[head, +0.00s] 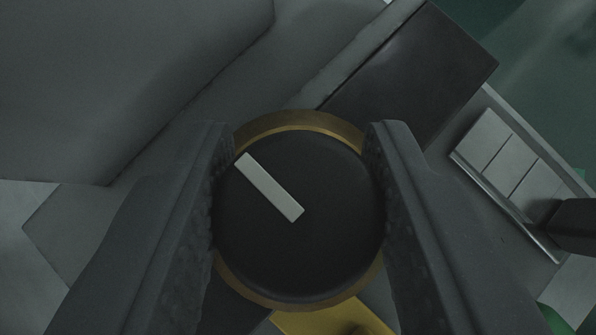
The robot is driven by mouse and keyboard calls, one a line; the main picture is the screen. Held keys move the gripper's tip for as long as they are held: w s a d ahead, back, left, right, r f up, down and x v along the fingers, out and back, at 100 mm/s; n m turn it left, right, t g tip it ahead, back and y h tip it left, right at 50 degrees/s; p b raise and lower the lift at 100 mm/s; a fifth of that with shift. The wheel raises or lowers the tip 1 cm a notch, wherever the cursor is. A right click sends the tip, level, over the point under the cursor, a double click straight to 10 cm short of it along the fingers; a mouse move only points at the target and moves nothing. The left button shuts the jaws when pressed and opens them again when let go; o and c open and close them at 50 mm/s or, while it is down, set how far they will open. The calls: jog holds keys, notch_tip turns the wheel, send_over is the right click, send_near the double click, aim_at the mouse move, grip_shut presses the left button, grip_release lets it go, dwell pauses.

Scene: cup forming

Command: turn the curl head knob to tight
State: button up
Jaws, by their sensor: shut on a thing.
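The curl head knob (320,255) is a round black disc with a pale bar-shaped pointer (269,187) on its face. The pointer runs from the knob's middle toward the upper left of the picture. A brass-coloured ring (290,122) shows around the knob's edge. My gripper (300,205) is shut on the knob, with one dark finger against its left side and one against its right side. No scale or mark for tight is readable in this view.
A dark block (415,75) stands at the upper right of the knob. A plate with pale rectangular panels (510,160) is at the right. A yellow part (335,320) shows below the knob. A large grey body (120,80) fills the upper left.

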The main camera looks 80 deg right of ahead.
jog(key=shift+w+a+r, duration=0.15)
jog(key=shift+w+r, duration=0.05)
jog(key=o, duration=1)
jog(key=shift+f, duration=0.1)
jog(key=shift+s, duration=0.1)
jog(key=b+v, duration=0.2)
jog(key=v, duration=1.1)
jog(key=shift+a+r+b, duration=0.2)
jog(key=shift+r+b, duration=0.05)
jog(key=shift+b, duration=0.1)
